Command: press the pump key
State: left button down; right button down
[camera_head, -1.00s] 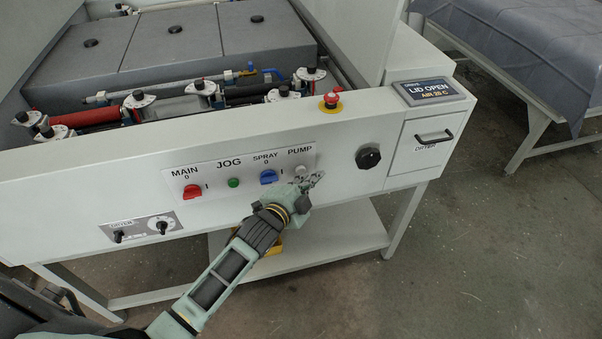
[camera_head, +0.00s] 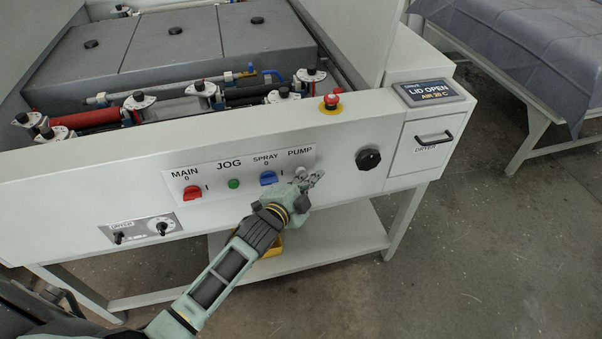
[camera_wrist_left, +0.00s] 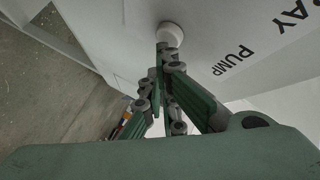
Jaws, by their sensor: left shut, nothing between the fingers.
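The pump key is a round white button under the word PUMP on the front control panel. In the left wrist view it shows as a white knob (camera_wrist_left: 171,33) just past my fingertips. My left gripper (camera_wrist_left: 163,50) is shut and empty, with its tips at the near edge of the key; I cannot tell for certain whether they touch it. In the head view the left gripper (camera_head: 316,177) is in front of the panel below PUMP and covers most of the key. My right gripper is not in view.
A red MAIN switch (camera_head: 193,192), a green JOG button (camera_head: 234,183) and a blue SPRAY switch (camera_head: 268,178) lie left of the gripper. A black knob (camera_head: 368,159) is to the right. A red emergency stop (camera_head: 331,100) sits on the ledge above.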

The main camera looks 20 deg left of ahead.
pick_arm(q)
jog(key=shift+w, duration=0.1)
dwell(0.5)
jog(key=shift+w+a, duration=0.25)
jog(key=shift+s+d, duration=0.1)
jog(key=shift+s+d+p, duration=0.15)
jog(key=shift+s+p, duration=0.1)
jog(key=shift+p, duration=0.1)
jog(key=s+d+p, duration=0.1)
jog(key=s+d, duration=0.2)
jog(key=s, duration=0.2)
jog(key=shift+d+p, duration=0.2)
jog(key=shift+p, duration=0.15)
dwell(0.5)
